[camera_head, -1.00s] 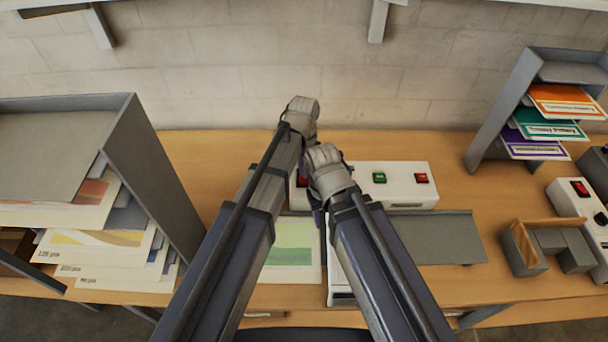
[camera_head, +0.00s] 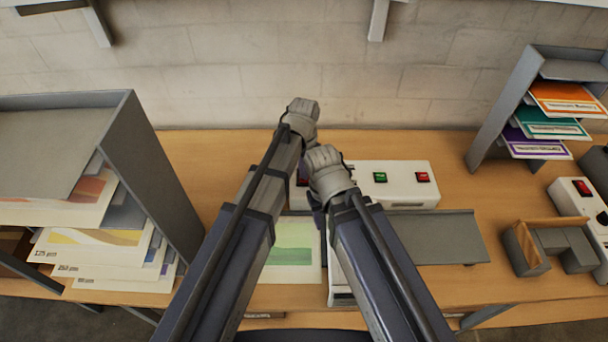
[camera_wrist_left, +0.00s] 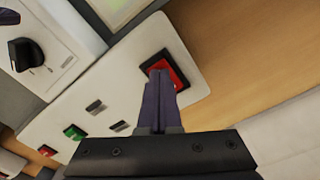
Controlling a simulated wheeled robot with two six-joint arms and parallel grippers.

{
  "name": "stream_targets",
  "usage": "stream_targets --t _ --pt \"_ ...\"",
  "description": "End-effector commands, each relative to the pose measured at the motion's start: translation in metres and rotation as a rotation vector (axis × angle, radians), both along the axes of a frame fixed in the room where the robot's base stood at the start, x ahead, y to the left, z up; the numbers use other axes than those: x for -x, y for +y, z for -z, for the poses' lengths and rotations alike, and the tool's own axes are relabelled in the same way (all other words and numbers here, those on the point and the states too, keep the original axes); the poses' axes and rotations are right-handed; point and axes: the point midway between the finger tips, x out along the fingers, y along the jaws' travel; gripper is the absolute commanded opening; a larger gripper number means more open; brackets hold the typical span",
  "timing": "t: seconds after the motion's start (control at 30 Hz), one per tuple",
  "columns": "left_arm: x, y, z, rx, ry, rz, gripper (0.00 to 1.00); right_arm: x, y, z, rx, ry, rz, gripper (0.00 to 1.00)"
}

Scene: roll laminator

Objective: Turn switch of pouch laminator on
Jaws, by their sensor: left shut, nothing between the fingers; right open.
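A long white machine (camera_head: 405,178) stands mid-table at the wall side, partly hidden by my arms. In the left wrist view its white top (camera_wrist_left: 130,75) carries a red rocker switch (camera_wrist_left: 165,72) in a dark frame at one end. My left gripper (camera_wrist_left: 158,80) is shut and empty, its fingertips over this red switch; whether they touch it I cannot tell. In the head view the left gripper (camera_head: 301,115) is above the machine's left end. My right gripper (camera_head: 328,174) is close beside it, above the machine; its fingers are hidden. No label shows which machine is the pouch laminator.
The machine also has a green button (camera_head: 380,177) and a red one (camera_head: 423,177). A panel with a black knob (camera_wrist_left: 27,53) adjoins it. A grey tray (camera_head: 440,238) lies in front. Another white machine with a red switch (camera_head: 582,187) stands right. Shelves (camera_head: 150,170) stand left.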

Motion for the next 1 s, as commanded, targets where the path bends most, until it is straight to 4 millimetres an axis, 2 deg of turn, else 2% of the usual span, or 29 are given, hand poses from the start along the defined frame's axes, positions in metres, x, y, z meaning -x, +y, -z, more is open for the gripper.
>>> stream_targets --t 0.63,1.0 --pt "0.000 0.000 0.008 0.000 -0.001 0.000 0.00 0.000 0.000 0.008 0.001 0.000 -0.005 0.50" --pt "0.000 0.000 -0.017 0.000 0.000 0.000 0.00 0.000 0.000 -0.017 0.000 0.000 0.000 0.50"
